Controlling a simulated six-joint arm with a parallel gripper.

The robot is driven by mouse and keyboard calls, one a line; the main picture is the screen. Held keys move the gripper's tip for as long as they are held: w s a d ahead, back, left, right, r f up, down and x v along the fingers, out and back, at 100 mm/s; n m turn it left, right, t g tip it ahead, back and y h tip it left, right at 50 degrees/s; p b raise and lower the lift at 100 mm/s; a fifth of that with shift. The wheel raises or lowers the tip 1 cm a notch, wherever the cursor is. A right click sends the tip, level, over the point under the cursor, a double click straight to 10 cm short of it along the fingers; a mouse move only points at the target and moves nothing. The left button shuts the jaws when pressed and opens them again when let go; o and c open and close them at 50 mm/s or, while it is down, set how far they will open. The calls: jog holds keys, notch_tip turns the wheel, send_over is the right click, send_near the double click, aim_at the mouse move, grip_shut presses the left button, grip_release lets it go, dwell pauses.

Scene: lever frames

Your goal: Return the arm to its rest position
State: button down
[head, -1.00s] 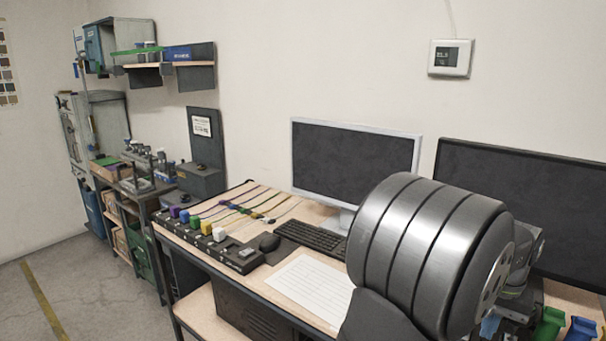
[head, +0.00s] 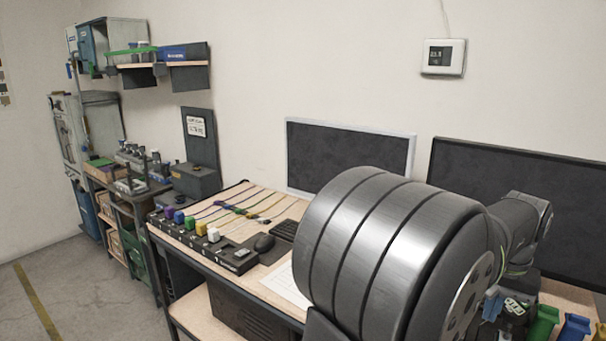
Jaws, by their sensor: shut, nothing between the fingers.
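My own arm fills the lower right of the head view. Its large ribbed grey joint (head: 370,250) is close to the camera, and a smaller link (head: 520,220) shows behind it at the right, in front of the dark monitor. My gripper is not in view; I cannot make out its fingers.
Two monitors (head: 345,160) (head: 570,210) stand behind. Green (head: 543,325) and blue (head: 575,329) bins are at the lower right. Floor at left is clear.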

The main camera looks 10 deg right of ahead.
jog(key=s+a+r+t+h, duration=0.1)
jog(key=s+a+r, duration=0.2)
jog(key=r, duration=0.4)
jog(key=shift+s, duration=0.15)
jog(key=c, duration=2.1)
grip_release()
jog(key=shift+a, duration=0.1)
jog(key=o, duration=1.7)
jog(key=shift+m, duration=0.4)
jog(key=o, duration=0.4)
jog(key=shift+s+d+f+m, duration=0.15)
jog(key=shift+d+m, duration=0.05)
jog(key=shift+m, duration=0.4)
notch_tip(320, 180, down, 12)
jog(key=s+d+m+g+y, duration=0.1)
jog(key=s+d+m, duration=0.1)
jog(key=m, duration=1.4)
jog(key=shift+s+d+f, duration=0.15)
jog(key=shift+d+f, duration=0.05)
jog(key=shift+d, duration=0.1)
